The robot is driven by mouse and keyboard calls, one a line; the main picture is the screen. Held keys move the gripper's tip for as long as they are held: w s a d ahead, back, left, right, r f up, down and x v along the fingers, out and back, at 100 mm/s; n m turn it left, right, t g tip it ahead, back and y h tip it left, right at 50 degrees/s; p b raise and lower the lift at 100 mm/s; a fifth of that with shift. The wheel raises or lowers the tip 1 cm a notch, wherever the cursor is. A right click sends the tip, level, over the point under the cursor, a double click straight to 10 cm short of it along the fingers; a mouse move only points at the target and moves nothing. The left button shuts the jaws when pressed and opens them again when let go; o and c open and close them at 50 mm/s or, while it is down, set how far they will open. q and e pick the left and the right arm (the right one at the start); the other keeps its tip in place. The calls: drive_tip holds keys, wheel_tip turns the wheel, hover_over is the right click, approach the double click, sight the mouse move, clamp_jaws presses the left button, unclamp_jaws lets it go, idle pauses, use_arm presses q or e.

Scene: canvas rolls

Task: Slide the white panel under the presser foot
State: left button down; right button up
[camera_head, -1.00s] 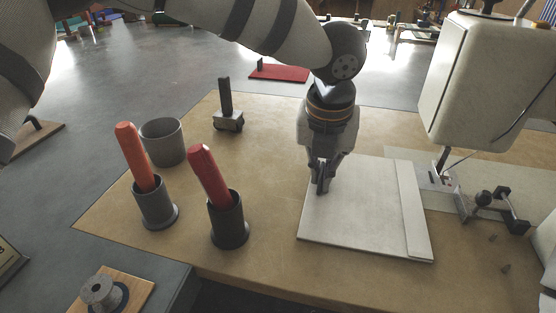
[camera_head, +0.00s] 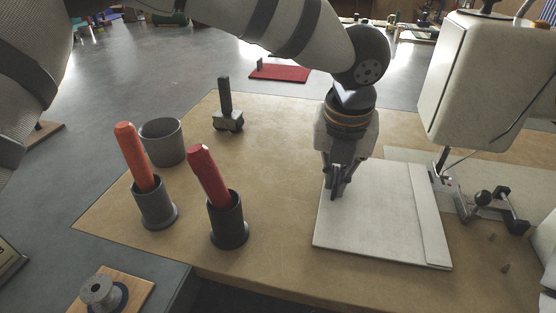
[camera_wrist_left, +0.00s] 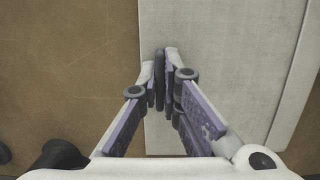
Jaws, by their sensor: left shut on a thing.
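The white panel (camera_head: 385,225) lies flat on the tan work surface, with a raised strip along its right side. My left gripper (camera_head: 338,193) points down at the panel's left part. In the left wrist view the fingers (camera_wrist_left: 164,75) are nearly together over the white panel (camera_wrist_left: 225,50), close to its left edge. The presser foot (camera_head: 440,162) is under the white sewing machine head (camera_head: 480,80), just beyond the panel's far right corner. My right gripper is not in view.
A dark clamp-like fitting (camera_head: 495,208) sits right of the panel. On the left stand a grey cup (camera_head: 163,142), an orange marker (camera_head: 133,155) and a red marker (camera_head: 208,175) in holders, and a small hammer-like tool (camera_head: 227,110). The surface between holders and panel is clear.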

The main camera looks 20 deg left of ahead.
use_arm(q)
drive_tip(key=shift+d, duration=0.6)
idle(0.8)
drive_tip(key=c, duration=2.1)
unclamp_jaws()
drive_tip(key=shift+o, duration=0.2)
drive_tip(key=shift+r, duration=2)
drive_tip(key=o, duration=0.5)
drive_tip(key=shift+o, duration=0.2)
